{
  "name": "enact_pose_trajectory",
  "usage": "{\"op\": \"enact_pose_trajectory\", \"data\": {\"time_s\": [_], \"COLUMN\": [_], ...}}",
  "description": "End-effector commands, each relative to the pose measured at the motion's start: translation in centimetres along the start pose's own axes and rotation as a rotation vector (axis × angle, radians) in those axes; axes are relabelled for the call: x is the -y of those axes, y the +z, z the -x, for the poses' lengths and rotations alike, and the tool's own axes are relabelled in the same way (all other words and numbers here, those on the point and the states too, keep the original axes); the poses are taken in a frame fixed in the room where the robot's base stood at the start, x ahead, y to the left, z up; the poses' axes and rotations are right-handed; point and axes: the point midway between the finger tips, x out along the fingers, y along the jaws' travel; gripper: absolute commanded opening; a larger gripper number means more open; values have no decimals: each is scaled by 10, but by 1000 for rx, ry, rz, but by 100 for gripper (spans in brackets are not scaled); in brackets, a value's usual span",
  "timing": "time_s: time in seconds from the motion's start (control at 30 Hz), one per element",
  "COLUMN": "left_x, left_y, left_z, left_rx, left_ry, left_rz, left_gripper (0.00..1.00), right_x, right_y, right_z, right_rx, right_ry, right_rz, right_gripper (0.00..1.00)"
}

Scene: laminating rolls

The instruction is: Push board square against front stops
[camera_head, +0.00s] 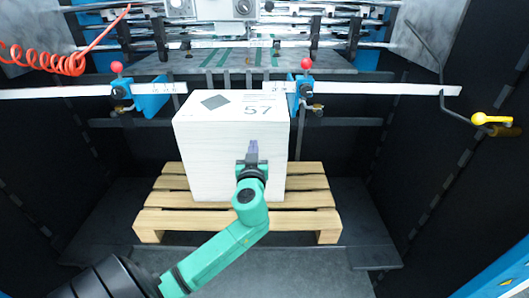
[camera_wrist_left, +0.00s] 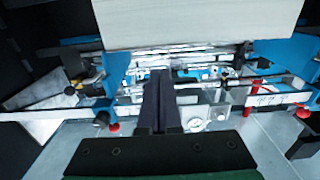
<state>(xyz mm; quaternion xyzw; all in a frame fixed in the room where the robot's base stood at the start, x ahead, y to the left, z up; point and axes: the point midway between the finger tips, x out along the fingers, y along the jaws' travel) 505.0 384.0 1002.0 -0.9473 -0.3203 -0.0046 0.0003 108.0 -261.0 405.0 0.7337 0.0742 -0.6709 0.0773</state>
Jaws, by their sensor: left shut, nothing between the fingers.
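A white block-like stack of board (camera_head: 232,155), marked 57 on top, stands upright on a wooden pallet (camera_head: 150,218). It also fills the upper middle of the left wrist view (camera_wrist_left: 195,22). Two blue stops with red knobs, a left one (camera_head: 150,97) and a right one (camera_head: 302,92), sit on a white scale bar just behind the stack. Whether the stack touches them I cannot tell. My left gripper (camera_head: 253,148) is shut and empty, over the stack's near face in the head view. In the left wrist view its fingers (camera_wrist_left: 158,100) are together, apart from the stack's edge in the picture. Contact is unclear.
The white scale bar (camera_head: 400,90) crosses behind the stack. Machine rollers and rails (camera_head: 230,42) lie beyond it. A red coiled hose (camera_head: 62,58) hangs at upper left, and a yellow-handled valve (camera_head: 490,119) is at right. Dark floor beside the pallet is clear.

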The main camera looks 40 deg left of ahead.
Motion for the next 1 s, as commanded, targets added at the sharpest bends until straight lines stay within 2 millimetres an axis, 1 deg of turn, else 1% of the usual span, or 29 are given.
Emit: {"op": "enact_pose_trajectory", "data": {"time_s": [0.17, 0.3, 0.67, 0.73, 0.8, 0.9, 1.0], "left_x": [-1, 0, 0, 0, -1, 0, -1], "left_y": [-2, -1, 1, 7, 6, 5, 2], "left_z": [-14, -35, -89, -99, -107, -115, -119], "left_rx": [-2, -1, 2, 2, 2, 3, 3], "left_ry": [1, 0, 0, -1, 1, 1, 2], "left_rz": [-1, -3, -3, 3, 2, 1, -1], "left_gripper": [0, 0, 0, 0, 0, 0, 0], "right_x": [0, 0, 0, 1, 1, 1, 1], "right_y": [-6, -9, -6, -5, -4, -3, -2], "right_z": [2, 3, 0, -13, -20, -24, -26], "right_rx": [-9, -15, -11, -10, -9, -8, -7], "right_ry": [1, 0, 0, 0, -1, -1, -1], "right_rz": [0, 0, 0, 0, 0, 0, 0], "right_gripper": [50, 50, 50, 50, 50, 50, 50]}}
